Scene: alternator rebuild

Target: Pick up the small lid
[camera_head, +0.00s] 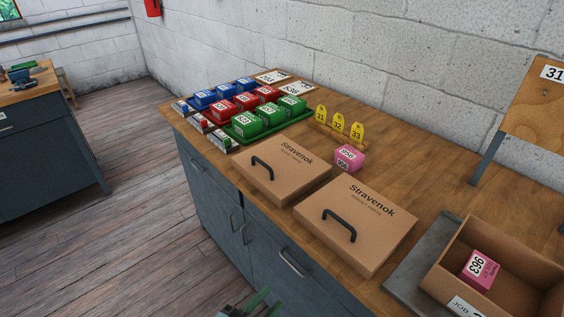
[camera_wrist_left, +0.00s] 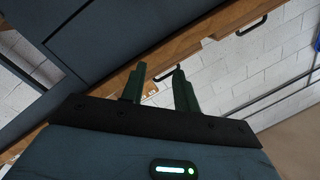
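Two brown cardboard lids marked "Stravenok" lie flat on the workbench in the head view, each with a black handle. The smaller lid (camera_head: 280,168) is on the left, and the larger lid (camera_head: 355,222) is beside it, nearer to me. My left gripper (camera_head: 262,298) shows only in part at the bottom edge, in front of the bench and apart from both lids. In the left wrist view the left gripper (camera_wrist_left: 160,70) has its fingers apart with nothing between them. My right gripper is in neither view.
The workbench (camera_head: 450,200) holds blue, red and green boxes (camera_head: 245,124) at the far end, yellow number tags (camera_head: 339,123) and a pink box (camera_head: 348,157) behind the lids. An open carton (camera_head: 524,262) with another pink box (camera_head: 480,268) stands at right.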

